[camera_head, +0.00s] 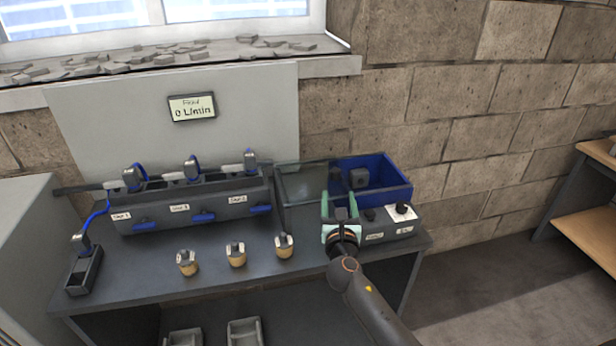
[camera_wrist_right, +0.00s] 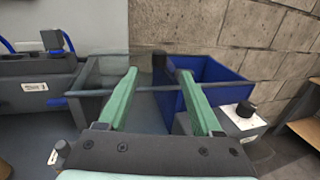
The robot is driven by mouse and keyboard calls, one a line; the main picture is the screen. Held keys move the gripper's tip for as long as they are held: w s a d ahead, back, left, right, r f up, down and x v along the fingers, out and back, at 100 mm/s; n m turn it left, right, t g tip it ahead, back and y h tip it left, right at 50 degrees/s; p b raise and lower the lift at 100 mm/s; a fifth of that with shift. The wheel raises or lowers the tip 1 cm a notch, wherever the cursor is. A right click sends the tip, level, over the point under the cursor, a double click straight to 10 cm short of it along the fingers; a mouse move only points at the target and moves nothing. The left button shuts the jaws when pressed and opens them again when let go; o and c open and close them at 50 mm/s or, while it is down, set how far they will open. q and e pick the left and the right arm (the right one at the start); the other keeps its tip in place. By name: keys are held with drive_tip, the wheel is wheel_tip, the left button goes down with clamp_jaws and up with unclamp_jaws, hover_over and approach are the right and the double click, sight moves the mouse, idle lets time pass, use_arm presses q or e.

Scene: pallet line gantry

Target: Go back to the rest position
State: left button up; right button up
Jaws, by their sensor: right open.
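My right gripper (camera_head: 339,207) is at the right part of the workbench, in front of the blue bin (camera_head: 396,190). Its two green fingers are apart and nothing shows between them. In the right wrist view the open fingers (camera_wrist_right: 158,100) point toward a grey transparent tray (camera_wrist_right: 100,75) and the blue bin (camera_wrist_right: 222,92). My left gripper is not in the head view.
A dark workbench (camera_head: 135,262) carries a station with several blue-handled slots (camera_head: 180,205). Three brass-coloured fittings (camera_head: 237,255) stand in front. A control box with a knob (camera_head: 402,211) is right of my gripper. A display (camera_head: 192,107) reads 0 L/min. A shelf (camera_head: 590,220) stands far right.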

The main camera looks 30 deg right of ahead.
drive_tip(key=s+a+f+m+g+y, duration=0.25)
drive_tip(key=s+a+f+m, duration=0.25)
drive_tip(key=s+f+m, duration=0.3)
drive_tip(key=s+a+f+m+g+y, duration=0.2)
drive_tip(key=s+a+f+m+y, duration=0.3)
drive_tip(key=f, duration=0.5)
drive_tip(key=s+a+f+m+g+y, duration=0.1)
drive_tip(key=s+a+f+m, duration=0.1)
drive_tip(key=s+a+m, duration=0.2)
drive_tip(key=s+a+f+m+g+y, duration=0.1)
drive_tip(key=s+a+f+m+y, duration=0.1)
drive_tip(key=s+m, duration=0.9)
drive_tip(key=shift+s+a+f+m, duration=0.3)
drive_tip(key=shift+s+a+f, duration=0.3)
drive_tip(key=shift+s+a, duration=0.35)
